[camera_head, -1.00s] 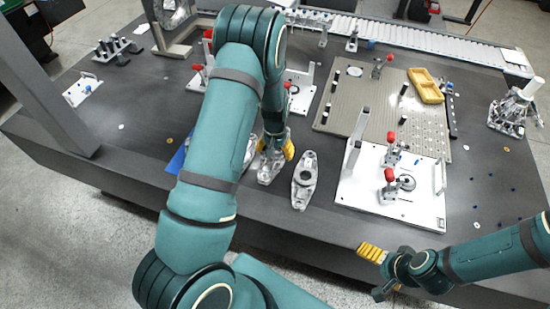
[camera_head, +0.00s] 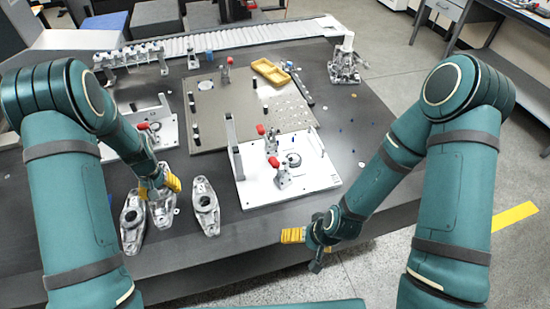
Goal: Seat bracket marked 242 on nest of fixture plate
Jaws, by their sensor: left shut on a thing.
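Several cast grey metal brackets are at the table's front left; no number can be read on any. My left gripper (camera_head: 164,187), with yellow fingertips, is shut on the middle bracket (camera_head: 162,212) from above, hiding its upper part. One bracket (camera_head: 132,222) lies to its left and another (camera_head: 205,208) to its right. The white fixture plate (camera_head: 318,178) is right of the brackets, with red-knobbed clamps (camera_head: 272,145) and an upright post. Its round nest (camera_head: 293,159) shows no bracket on it. My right gripper (camera_head: 293,236) is off the table's front edge; its finger gap is unclear.
A second white plate (camera_head: 165,133) with a red knob is partly behind my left arm. A grey-beige perforated plate (camera_head: 222,128) with a yellow tray (camera_head: 270,72) lies behind. A metal stand (camera_head: 345,65) is at the back right. A roller conveyor (camera_head: 240,38) runs along the back.

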